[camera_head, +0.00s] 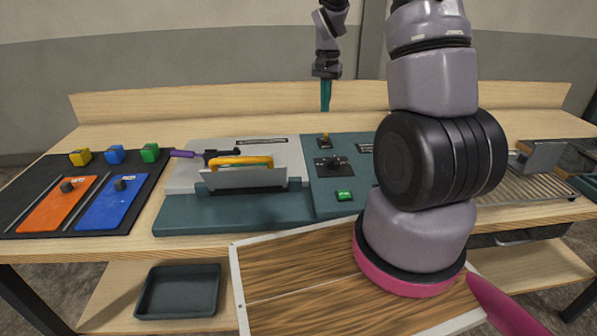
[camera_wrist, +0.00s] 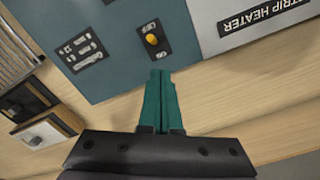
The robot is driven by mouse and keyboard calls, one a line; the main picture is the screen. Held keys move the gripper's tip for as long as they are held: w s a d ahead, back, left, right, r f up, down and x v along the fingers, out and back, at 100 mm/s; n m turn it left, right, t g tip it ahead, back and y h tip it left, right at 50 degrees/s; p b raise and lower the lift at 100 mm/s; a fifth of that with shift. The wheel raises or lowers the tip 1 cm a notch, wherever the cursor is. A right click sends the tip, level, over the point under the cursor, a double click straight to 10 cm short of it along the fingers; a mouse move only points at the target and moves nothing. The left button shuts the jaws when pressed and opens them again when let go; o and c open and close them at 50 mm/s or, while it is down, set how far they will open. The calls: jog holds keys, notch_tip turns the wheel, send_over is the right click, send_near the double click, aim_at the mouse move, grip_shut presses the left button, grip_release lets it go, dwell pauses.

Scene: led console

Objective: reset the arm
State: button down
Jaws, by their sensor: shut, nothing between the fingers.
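My gripper (camera_head: 325,96) has teal fingers pointing down, above the back of the bench near the wooden backboard. In the wrist view the gripper (camera_wrist: 160,80) is shut, its two fingers together and nothing between them. Below it lie bare wood and the teal console panel (camera_wrist: 95,40) with a yellow knob (camera_wrist: 152,40). In the head view my arm rises at the right and hides part of the console (camera_head: 340,200).
A machine with a yellow handle (camera_head: 240,161) stands left of the panel. A metal rack (camera_head: 528,187) is at the right. A dark tray (camera_head: 180,290) lies on the lower shelf.

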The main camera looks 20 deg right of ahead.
jog(key=s+a+r+n+t, duration=0.1)
jog(key=s+a+r+t, duration=0.1)
jog(key=s+r, duration=0.5)
jog(key=s+a+r+n+t, duration=0.1)
jog(key=s+a+r, duration=0.2)
jog(key=r, duration=0.7)
jog(key=s+a+r+n+t+y, duration=0.1)
jog(key=s+r, duration=0.3)
jog(key=s, duration=0.4)
jog(key=s+a+r+n+t+y, duration=0.1)
jog(key=s+a+r+t, duration=0.2)
jog(key=s, duration=0.5)
jog(key=shift+r, duration=0.45)
